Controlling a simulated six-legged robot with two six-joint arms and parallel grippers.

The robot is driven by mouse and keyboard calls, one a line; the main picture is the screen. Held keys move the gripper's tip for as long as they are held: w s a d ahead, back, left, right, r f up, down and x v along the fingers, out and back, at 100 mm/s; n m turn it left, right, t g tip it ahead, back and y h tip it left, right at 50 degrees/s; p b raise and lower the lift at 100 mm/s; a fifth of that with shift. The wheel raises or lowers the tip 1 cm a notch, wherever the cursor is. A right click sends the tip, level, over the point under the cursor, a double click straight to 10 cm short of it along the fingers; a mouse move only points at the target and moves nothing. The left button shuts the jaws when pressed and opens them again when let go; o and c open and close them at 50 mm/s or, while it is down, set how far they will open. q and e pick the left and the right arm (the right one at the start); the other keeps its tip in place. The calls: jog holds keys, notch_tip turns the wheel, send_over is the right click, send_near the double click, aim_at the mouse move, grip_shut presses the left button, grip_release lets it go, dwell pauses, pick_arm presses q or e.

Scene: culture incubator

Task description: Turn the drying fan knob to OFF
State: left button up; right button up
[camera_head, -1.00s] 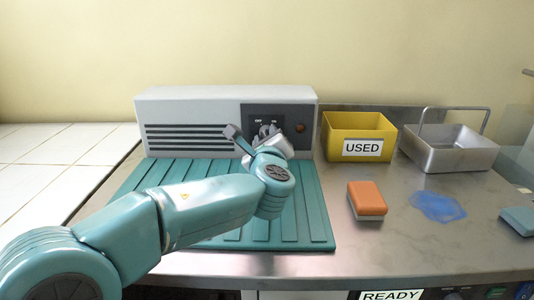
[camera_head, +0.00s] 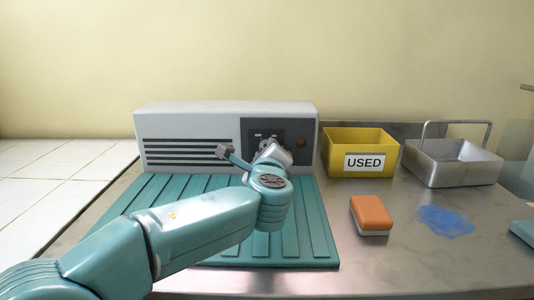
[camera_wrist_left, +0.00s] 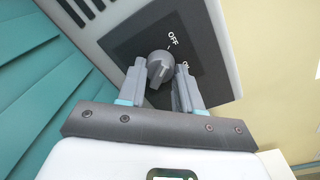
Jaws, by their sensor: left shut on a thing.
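The drying fan is a grey-white box (camera_head: 190,125) with dark vents and a dark control panel (camera_head: 252,127) at its right, at the back of the bench. In the left wrist view its grey knob (camera_wrist_left: 159,67) sits on the dark panel (camera_wrist_left: 122,42), beside the OFF (camera_wrist_left: 173,38) and partly covered ON labels. My left gripper (camera_wrist_left: 158,82) has a finger on each side of the knob and is shut on it. In the head view my left gripper (camera_head: 272,148) covers most of the knob. I cannot tell exactly where the knob points. My right gripper is not in view.
A teal ribbed mat (camera_head: 310,225) lies before the fan, under my left arm. To the right are a yellow USED bin (camera_head: 335,158), a metal basket (camera_head: 440,174), an orange-and-white sponge (camera_head: 371,213) and a blue puddle (camera_head: 445,220). White tiles (camera_head: 50,180) lie at left.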

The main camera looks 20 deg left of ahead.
pick_arm(q)
jog(key=o, duration=1)
jog(key=shift+o, duration=0.2)
jog(key=shift+s, duration=0.1)
jog(key=v, duration=1.5)
jog(key=shift+s+d+r+p, duration=0.1)
jog(key=shift+s+d+p, duration=0.05)
jog(key=shift+p, duration=0.2)
jog(key=shift+s+d, duration=0.1)
jog(key=shift+s, duration=0.3)
